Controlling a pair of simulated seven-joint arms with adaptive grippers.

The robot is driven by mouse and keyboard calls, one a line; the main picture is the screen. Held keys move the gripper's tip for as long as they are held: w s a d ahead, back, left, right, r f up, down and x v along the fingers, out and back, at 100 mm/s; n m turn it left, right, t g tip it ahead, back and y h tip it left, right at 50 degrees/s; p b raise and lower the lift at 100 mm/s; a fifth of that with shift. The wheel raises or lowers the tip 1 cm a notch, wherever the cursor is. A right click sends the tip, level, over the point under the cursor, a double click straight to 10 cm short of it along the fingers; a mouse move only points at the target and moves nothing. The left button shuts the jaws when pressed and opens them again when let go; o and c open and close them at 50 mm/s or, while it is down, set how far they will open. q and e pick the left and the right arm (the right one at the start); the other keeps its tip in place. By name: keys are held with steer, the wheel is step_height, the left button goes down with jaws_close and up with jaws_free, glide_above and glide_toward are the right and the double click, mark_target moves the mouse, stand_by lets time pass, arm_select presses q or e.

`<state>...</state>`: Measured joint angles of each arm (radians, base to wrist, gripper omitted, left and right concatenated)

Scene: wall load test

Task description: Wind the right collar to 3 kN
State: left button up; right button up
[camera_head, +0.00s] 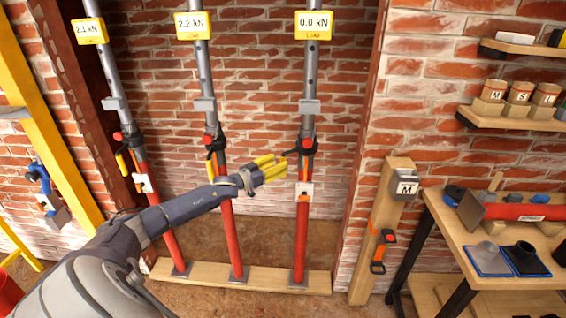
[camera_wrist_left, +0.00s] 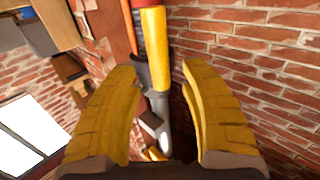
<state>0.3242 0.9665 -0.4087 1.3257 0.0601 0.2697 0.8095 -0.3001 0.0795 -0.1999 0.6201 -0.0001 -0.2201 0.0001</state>
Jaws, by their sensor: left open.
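The right prop has a red lower tube (camera_head: 302,235) and a grey upper tube, with a black and red collar (camera_head: 307,146) where they meet. Its yellow load display (camera_head: 314,24) reads 0.0 kN. My left gripper (camera_head: 284,165) has yellow fingers and is open, just left of the right prop and slightly below the collar. In the left wrist view, a yellow bar (camera_wrist_left: 155,48), apparently the collar's handle, lies between the open fingers (camera_wrist_left: 158,72); contact cannot be told. The collar's handle is mostly hidden by the fingers in the head view. My right gripper is not seen.
The middle prop (camera_head: 231,235) reads 2.2 kN and the left prop (camera_head: 165,225) about 2.1 kN. All stand on a timber sole plate (camera_head: 210,276). A timber post (camera_head: 392,200) with a box marked M and a workbench (camera_head: 470,240) stand right.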

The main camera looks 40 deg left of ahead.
arm_select(q)
steer(key=shift+w+d, duration=0.15)
steer(key=shift+w, duration=0.6)
steer(key=shift+w+d, duration=0.15)
steer(key=shift+w, duration=0.55)
steer(key=shift+c, duration=0.4)
jaws_close()
